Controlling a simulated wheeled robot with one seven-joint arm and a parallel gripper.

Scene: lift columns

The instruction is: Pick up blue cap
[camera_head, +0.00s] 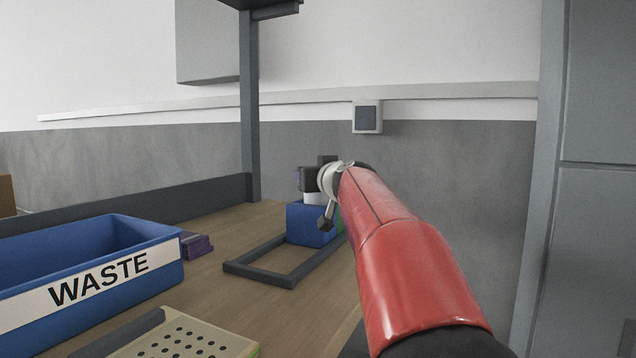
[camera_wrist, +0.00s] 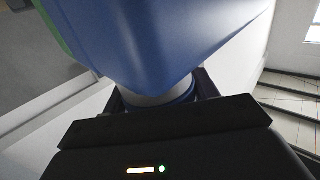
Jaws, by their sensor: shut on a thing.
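My gripper (camera_wrist: 160,97) is shut on the narrow end of a blue thing, which I take to be the blue cap (camera_wrist: 168,97). Its blue rim and a pale grey band sit between the two dark fingers in the wrist view. A large smooth blue body (camera_wrist: 160,35) widens out beyond the band, with a green edge at its upper left. In the head view a blue block-like body (camera_head: 308,226) stands at the far side of the table, just below my gripper, with a pale part on top. My wrist hides the cap and the fingertips there.
A dark rectangular frame (camera_head: 256,274) lies on the wooden table before the blue body. A blue WASTE bin (camera_head: 165,262) stands left, with a small purple stack (camera_head: 196,245) beside it. A perforated beige tray (camera_head: 215,343) is in front. A grey post (camera_head: 249,120) rises behind.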

